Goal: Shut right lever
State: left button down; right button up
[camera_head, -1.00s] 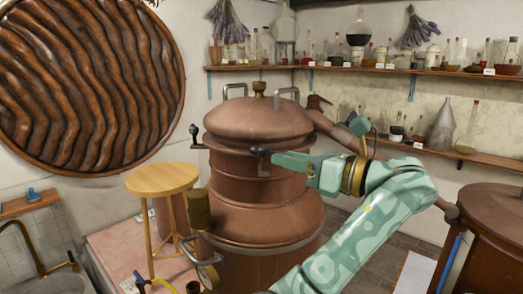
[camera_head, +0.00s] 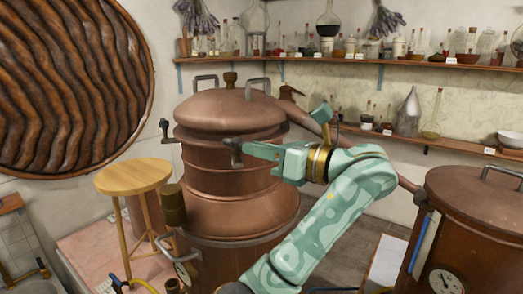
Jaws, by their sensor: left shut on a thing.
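The copper still (camera_head: 228,186) stands in the middle, with its domed lid on top. A dark right lever (camera_head: 234,145) sits on the front of the still, just under the lid's rim. A dark left lever (camera_head: 165,129) sticks out at the left side of the rim. My left gripper (camera_head: 244,149), pale green, reaches in from the right and is shut on the right lever. The fingertips partly hide the lever, so its exact angle is hard to tell. My right gripper is not in view.
A wooden stool (camera_head: 133,180) stands left of the still. A second copper vessel (camera_head: 480,225) with a gauge is at the right. Shelves of glassware (camera_head: 400,63) line the back wall. A pipe (camera_head: 310,118) leaves the still behind my arm.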

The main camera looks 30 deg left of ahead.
aim_at(237, 146)
pick_arm(q)
jog(key=s+m+t+h+b, duration=0.1)
jog(key=m+t, duration=0.1)
jog(key=t, duration=0.1)
jog(key=s+a+m+t+h, duration=0.1)
jog(key=m+t, duration=0.2)
jog(key=t, duration=0.1)
jog(key=s+m+t+h+b, duration=0.1)
jog(key=m+t+h, duration=0.1)
jog(key=t, duration=0.2)
jog(key=shift+s+a+b, duration=0.2)
jog(key=shift+s+b, duration=0.05)
jog(key=shift+b, duration=0.1)
jog(key=shift+s+a+m+t+h, duration=0.15)
jog(key=shift+m+t+h, duration=0.4)
jog(key=shift+m, duration=0.05)
jog(key=shift+s+a+m+t+h, duration=0.15)
jog(key=shift+m+t+h, duration=0.4)
jog(key=shift+m, duration=0.05)
jog(key=c, duration=1.5)
grip_release()
jog(key=shift+o, duration=0.5)
jog(key=shift+a, duration=0.15)
